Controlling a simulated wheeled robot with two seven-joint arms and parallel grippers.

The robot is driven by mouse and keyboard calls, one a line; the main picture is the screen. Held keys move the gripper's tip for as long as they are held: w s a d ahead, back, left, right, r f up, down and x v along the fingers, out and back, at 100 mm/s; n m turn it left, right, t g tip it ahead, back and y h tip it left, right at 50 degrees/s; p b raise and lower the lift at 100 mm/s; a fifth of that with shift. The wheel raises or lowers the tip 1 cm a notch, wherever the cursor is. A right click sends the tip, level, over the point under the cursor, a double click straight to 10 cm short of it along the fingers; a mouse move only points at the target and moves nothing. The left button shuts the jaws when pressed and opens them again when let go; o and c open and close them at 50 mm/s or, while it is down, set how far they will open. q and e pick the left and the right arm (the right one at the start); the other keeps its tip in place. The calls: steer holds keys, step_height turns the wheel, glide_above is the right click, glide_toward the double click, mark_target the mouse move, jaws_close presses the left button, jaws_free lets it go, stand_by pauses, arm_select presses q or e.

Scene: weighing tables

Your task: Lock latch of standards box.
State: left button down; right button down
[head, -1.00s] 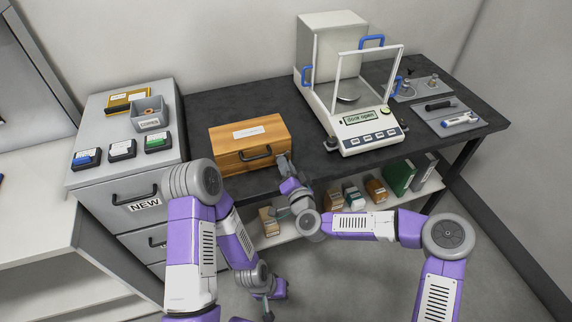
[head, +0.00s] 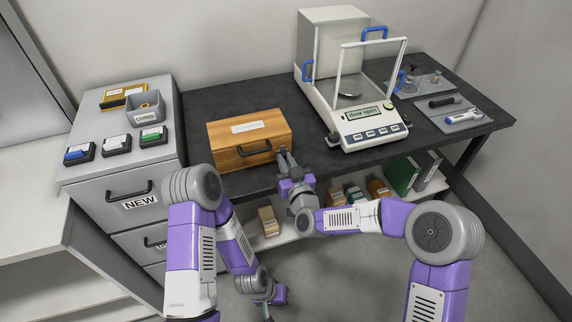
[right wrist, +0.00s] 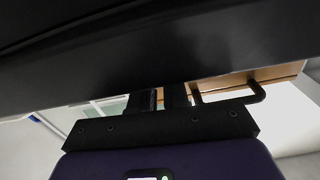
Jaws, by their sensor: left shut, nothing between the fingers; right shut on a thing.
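The standards box (head: 228,138) is a closed wooden case with a white label and a dark front handle (head: 255,150), standing near the table's front edge. My right gripper (head: 285,154) is at the right end of its front, shut on what appears to be the latch, which the fingers hide. In the right wrist view, my right gripper (right wrist: 171,96) is beside the dark handle (right wrist: 250,94), under a large dark surface. My left gripper (head: 269,308) is low in front of the table, shut and empty, away from the box.
A balance (head: 365,125) reading "door open" stands right of the box on the dark table (head: 225,98). A grey drawer cabinet (head: 85,182) adjoins on the left. A lower shelf (head: 262,240) holds small boxes and binders. A tray (head: 455,118) with tools lies at right.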

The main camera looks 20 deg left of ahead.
steer(key=shift+s+f+n, duration=0.1)
steer(key=shift+f+n, duration=0.25)
steer(key=shift+n, duration=0.05)
steer(key=c, duration=1.5)
jaws_free()
steer(key=shift+o, duration=0.5)
steer(key=shift+r, duration=0.15)
steer(key=v, duration=0.7)
steer(key=shift+s+d+p, duration=0.2)
steer(key=shift+p, duration=0.25)
